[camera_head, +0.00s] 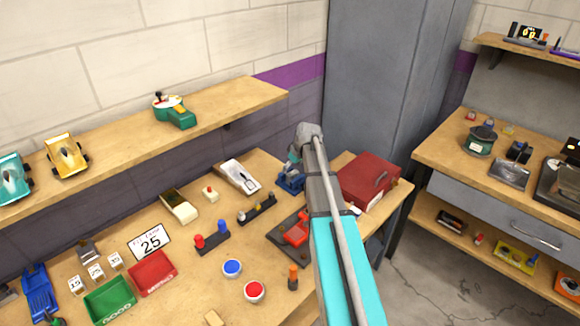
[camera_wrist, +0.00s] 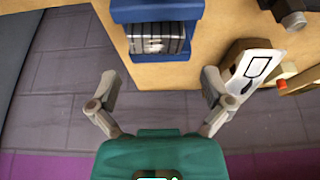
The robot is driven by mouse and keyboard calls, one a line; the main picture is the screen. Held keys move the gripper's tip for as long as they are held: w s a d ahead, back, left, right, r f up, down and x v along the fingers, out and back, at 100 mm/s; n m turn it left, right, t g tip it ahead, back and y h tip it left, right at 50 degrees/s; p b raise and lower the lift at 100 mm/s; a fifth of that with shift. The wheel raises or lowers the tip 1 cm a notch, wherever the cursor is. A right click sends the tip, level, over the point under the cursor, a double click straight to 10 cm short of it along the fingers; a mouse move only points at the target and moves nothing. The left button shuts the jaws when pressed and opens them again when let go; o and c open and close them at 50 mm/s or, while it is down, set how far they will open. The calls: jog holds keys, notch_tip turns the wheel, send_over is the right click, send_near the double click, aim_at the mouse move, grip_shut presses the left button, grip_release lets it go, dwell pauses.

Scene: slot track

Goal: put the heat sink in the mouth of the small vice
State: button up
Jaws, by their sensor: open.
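The small blue vice (camera_head: 291,184) stands at the far edge of the workbench, partly hidden by my arm. In the wrist view the blue vice (camera_wrist: 160,53) is at the top centre. A dark grey block with pale ribs, which looks like the heat sink (camera_wrist: 157,38), sits between its two blue jaws. Whether the jaws press on it I cannot tell. My gripper (camera_wrist: 160,98) is open, its fingers wide apart with nothing between them. It is apart from the vice, out past the bench edge on the wall side. My gripper's tip is hard to make out in the head view.
A white box with a black outline (camera_head: 240,177) stands left of the vice, and a red toolbox (camera_head: 368,180) right of it. A wall shelf (camera_head: 228,102) holds a green controller (camera_head: 174,112). Several small parts crowd the bench. A grey cabinet (camera_head: 388,80) stands behind.

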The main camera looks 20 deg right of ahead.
jog(key=p+v, duration=0.8)
jog(key=v, duration=0.1)
jog(key=shift+r, duration=0.25)
jog(key=shift+s, duration=0.15)
dwell(0.6)
jog(key=s+a+f+m+g+h, duration=0.1)
jog(key=s+a+m+g, duration=0.3)
jog(key=s+a, duration=1.7)
jog(key=a, duration=0.3)
jog(key=shift+s+a+f+h, duration=0.2)
jog(key=shift+s+a+h, duration=0.05)
jog(key=shift+a+h, duration=0.05)
dwell(0.6)
